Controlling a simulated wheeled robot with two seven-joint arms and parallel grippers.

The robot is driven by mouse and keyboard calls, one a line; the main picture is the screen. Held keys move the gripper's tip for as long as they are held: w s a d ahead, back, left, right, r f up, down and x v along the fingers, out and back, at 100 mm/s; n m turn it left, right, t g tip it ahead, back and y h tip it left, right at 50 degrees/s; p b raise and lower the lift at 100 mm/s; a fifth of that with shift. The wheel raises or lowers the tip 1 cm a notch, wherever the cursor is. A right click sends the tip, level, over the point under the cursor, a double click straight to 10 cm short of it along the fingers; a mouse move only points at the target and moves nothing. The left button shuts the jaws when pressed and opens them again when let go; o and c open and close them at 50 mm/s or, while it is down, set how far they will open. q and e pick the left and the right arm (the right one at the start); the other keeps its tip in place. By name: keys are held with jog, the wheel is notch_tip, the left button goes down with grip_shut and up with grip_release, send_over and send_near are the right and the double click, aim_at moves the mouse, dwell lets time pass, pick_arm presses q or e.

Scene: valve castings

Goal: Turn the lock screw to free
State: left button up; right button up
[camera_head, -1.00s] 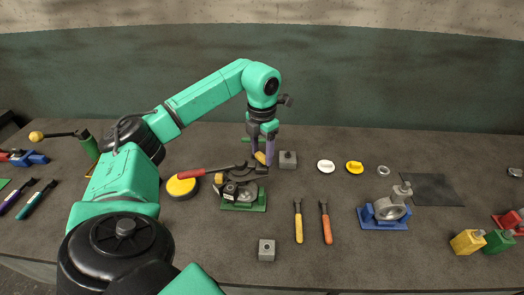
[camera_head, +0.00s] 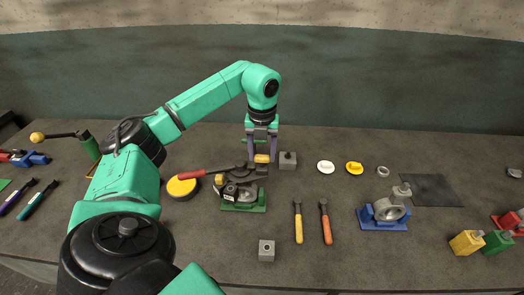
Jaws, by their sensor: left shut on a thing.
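My left gripper (camera_head: 261,154) points straight down just behind the valve casting on the green base (camera_head: 243,206). It is shut on a small yellow piece (camera_head: 262,158), which looks like the lock screw's handle. The casting carries a long lever with a red grip (camera_head: 190,174) that reaches left. The lower part of the screw is hidden behind the casting and the fingers. My right gripper is not in view.
A round yellow-topped part (camera_head: 181,186) lies left of the casting. Yellow (camera_head: 298,222) and orange (camera_head: 326,224) handled tools lie in front. A blue-based casting (camera_head: 383,218) stands to the right.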

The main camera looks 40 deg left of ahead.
aim_at(263, 156)
pick_arm(q)
jog(key=shift+s+f, duration=0.1)
jog(key=shift+f, duration=0.05)
dwell(0.3)
jog(key=o, duration=1.4)
jog(key=shift+r, duration=0.5)
notch_tip(263, 156, up, 4)
jog(key=shift+f+b, duration=0.15)
jog(key=shift+b, duration=0.5)
notch_tip(263, 156, up, 10)
jog(key=p, duration=0.4)
jog(key=shift+p, duration=0.4)
